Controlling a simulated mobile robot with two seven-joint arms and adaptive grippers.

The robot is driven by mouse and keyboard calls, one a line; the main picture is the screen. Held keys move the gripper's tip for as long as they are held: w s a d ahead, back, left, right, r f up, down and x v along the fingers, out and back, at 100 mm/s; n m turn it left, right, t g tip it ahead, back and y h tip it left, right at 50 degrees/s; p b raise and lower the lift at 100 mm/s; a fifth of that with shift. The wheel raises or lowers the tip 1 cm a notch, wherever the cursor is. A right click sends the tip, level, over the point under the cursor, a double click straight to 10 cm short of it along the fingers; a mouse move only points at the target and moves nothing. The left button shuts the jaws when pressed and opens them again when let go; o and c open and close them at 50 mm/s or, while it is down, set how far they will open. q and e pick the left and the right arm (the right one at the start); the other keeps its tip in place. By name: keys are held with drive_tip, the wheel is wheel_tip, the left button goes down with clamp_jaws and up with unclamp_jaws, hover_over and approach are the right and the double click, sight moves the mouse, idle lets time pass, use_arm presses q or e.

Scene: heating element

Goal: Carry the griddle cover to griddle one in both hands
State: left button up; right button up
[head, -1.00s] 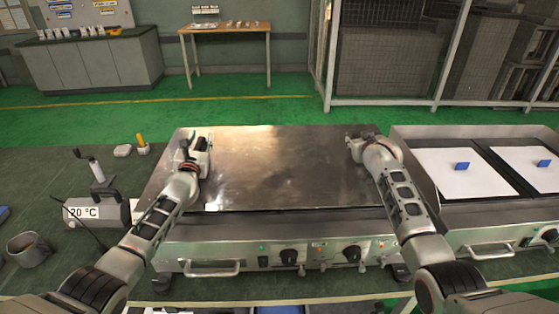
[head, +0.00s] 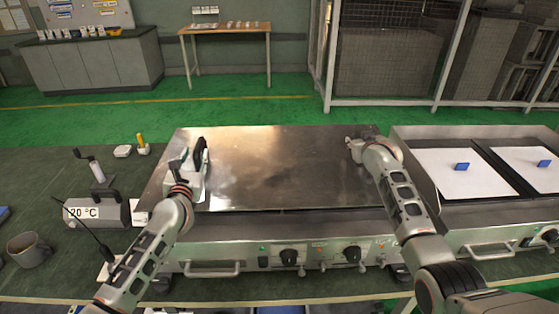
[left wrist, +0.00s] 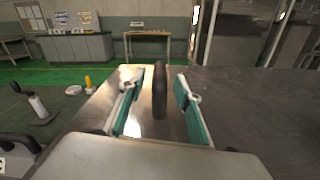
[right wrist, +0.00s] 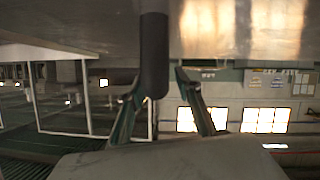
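The griddle cover (head: 275,165) is a wide, shiny metal sheet lying flat on the middle griddle (head: 315,240). Its left black handle (head: 200,152) stands upright near the cover's left side. My left gripper (head: 187,172) is at this handle. In the left wrist view the open fingers (left wrist: 160,100) stand either side of the handle (left wrist: 160,92), with gaps. My right gripper (head: 354,145) is at the cover's far right. In the right wrist view its spread fingers (right wrist: 157,90) flank the right black handle (right wrist: 154,55), with a clear gap on one side. The head view hides that handle.
A second griddle (head: 400,150) with white sheets and blue pieces adjoins on the right. Green floor lies beyond.

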use_arm(q)
drive_tip(key=shift+s, duration=1.15)
use_arm(e)
drive_tip(key=shift+s, duration=0.1)
drive_tip(key=v, duration=1.2)
drive_tip(key=shift+a, duration=0.1)
